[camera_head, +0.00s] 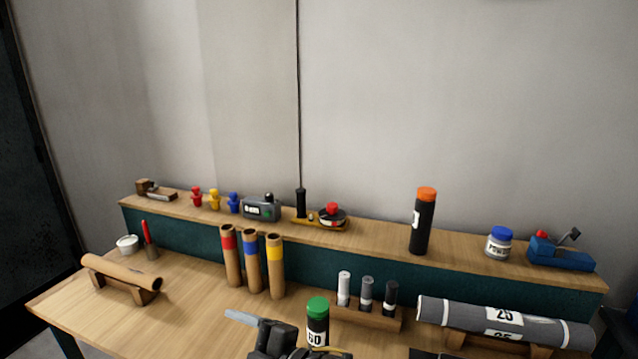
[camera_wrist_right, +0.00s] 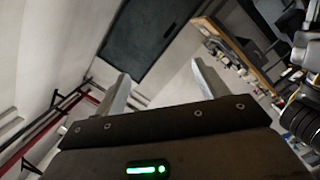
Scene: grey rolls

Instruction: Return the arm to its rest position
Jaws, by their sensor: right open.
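What appears to be my right gripper (camera_head: 238,318) shows at the bottom centre of the head view, in front of the bench, with a pale finger pointing left. In the right wrist view the same gripper (camera_wrist_right: 160,72) has its two pale fingers spread wide, with nothing between them. It is open and empty. Most of its arm is cut off by the lower edge of the head view. My left gripper cannot be made out.
A green-capped bottle (camera_head: 317,325) is close to the gripper's right. Grey rolls (camera_head: 465,313) rest at right, three cardboard tubes (camera_head: 252,262) stand behind, and a brown roll (camera_head: 120,272) lies left. An orange-capped black tube (camera_head: 421,228) stands on the shelf (camera_head: 375,236).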

